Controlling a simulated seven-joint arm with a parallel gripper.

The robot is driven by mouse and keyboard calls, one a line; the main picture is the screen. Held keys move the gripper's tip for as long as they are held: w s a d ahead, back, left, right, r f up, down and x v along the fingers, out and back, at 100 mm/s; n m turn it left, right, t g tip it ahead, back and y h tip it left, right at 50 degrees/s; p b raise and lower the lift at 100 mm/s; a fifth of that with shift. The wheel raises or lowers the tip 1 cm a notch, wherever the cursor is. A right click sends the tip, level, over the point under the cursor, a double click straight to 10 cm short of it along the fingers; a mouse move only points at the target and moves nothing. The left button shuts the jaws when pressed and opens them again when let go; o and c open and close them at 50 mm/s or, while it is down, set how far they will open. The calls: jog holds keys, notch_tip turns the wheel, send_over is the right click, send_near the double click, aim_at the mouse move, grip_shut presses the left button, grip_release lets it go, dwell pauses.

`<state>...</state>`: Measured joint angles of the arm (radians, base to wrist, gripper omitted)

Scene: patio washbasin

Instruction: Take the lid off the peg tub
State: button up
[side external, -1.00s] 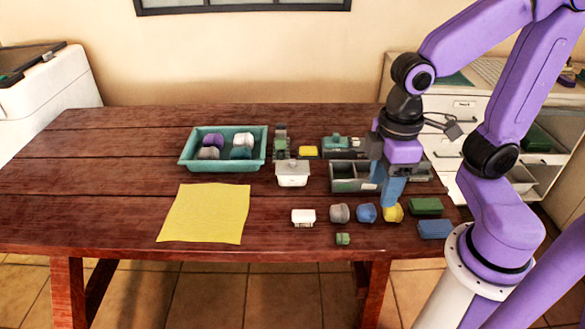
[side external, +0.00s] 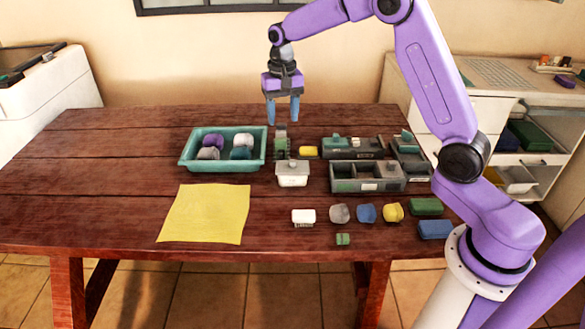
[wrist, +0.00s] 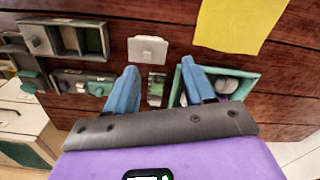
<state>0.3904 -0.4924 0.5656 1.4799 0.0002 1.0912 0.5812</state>
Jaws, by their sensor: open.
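The peg tub is most likely the small white tub (side external: 292,180) in the middle of the table, with its pale lid (side external: 292,166) and small knob on top. It also shows in the wrist view (wrist: 147,52), seen from above, with the lid on. My gripper (side external: 283,122) is open and empty, with its blue fingers pointing down. It hangs above the back of the table, behind and higher than the tub, over a narrow green-and-grey item (side external: 281,146). In the wrist view the open fingers (wrist: 159,68) stand either side of that item. The tub's contents are hidden.
A teal tray (side external: 186,160) with several rounded blocks stands left of the tub. Grey divided boxes (side external: 345,185) stand to its right. A yellow cloth (side external: 205,215) lies front left. The table's left side is clear.

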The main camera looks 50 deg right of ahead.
jog(key=w+d+f+m, duration=0.2)
jog(key=w+d+m, duration=0.15)
jog(key=d, duration=0.35)
send_over(293, 161)
jog(key=f, duration=1.2)
jog(key=shift+w+d+f, duration=0.15)
jog(key=shift+w+f, duration=0.25)
jog(key=f, duration=0.4)
jog(key=shift+s, duration=0.35)
jog(key=shift+f, duration=0.6)
grip_shut()
